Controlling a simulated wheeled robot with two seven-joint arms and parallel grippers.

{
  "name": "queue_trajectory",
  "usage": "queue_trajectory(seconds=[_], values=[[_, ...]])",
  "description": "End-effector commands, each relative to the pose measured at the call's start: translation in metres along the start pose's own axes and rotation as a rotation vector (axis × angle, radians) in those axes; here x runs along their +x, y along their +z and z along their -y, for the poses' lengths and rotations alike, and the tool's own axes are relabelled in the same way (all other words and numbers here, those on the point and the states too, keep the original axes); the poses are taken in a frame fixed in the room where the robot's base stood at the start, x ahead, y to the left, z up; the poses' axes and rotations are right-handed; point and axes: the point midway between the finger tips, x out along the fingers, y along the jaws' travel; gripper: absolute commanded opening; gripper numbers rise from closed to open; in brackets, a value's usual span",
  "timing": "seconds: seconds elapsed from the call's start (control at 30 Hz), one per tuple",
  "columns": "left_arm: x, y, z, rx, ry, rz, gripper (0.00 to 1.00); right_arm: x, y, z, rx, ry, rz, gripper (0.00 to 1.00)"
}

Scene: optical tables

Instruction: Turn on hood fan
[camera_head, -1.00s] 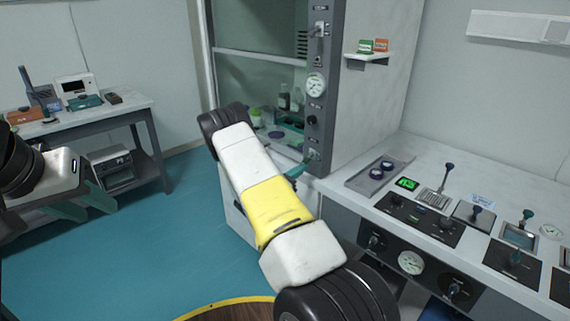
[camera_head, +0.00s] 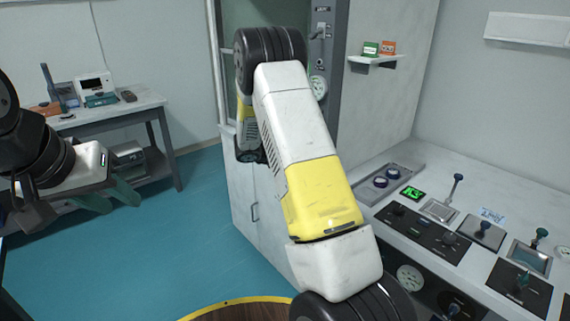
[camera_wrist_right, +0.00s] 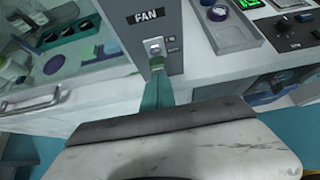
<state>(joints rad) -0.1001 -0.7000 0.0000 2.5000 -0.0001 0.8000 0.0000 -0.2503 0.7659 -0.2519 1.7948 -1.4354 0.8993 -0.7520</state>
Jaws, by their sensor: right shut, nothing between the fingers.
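The fume hood's grey control post (camera_head: 322,55) stands behind my raised right arm in the head view. In the right wrist view, a black "FAN" label (camera_wrist_right: 147,16) sits above the metal fan switch (camera_wrist_right: 154,47). My right gripper (camera_wrist_right: 157,72) is shut and empty, with its teal fingertips just below the switch lever. I cannot tell whether they touch it. In the head view, my right arm hides the fan switch and right gripper. My left gripper (camera_head: 110,197) is open and empty at the left, away from the hood.
A side table (camera_head: 140,108) holds instruments at the left.

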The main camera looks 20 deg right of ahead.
Motion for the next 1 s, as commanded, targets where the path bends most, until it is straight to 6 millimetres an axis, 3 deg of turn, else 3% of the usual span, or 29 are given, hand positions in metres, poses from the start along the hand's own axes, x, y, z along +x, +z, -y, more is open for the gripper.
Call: queue_trajectory(seconds=[1.0], values=[[0.0,0.0,0.0,0.0,0.0,0.0,0.36,-0.009,0.014,0.0,0.0,-0.002,-0.006,0.0]])
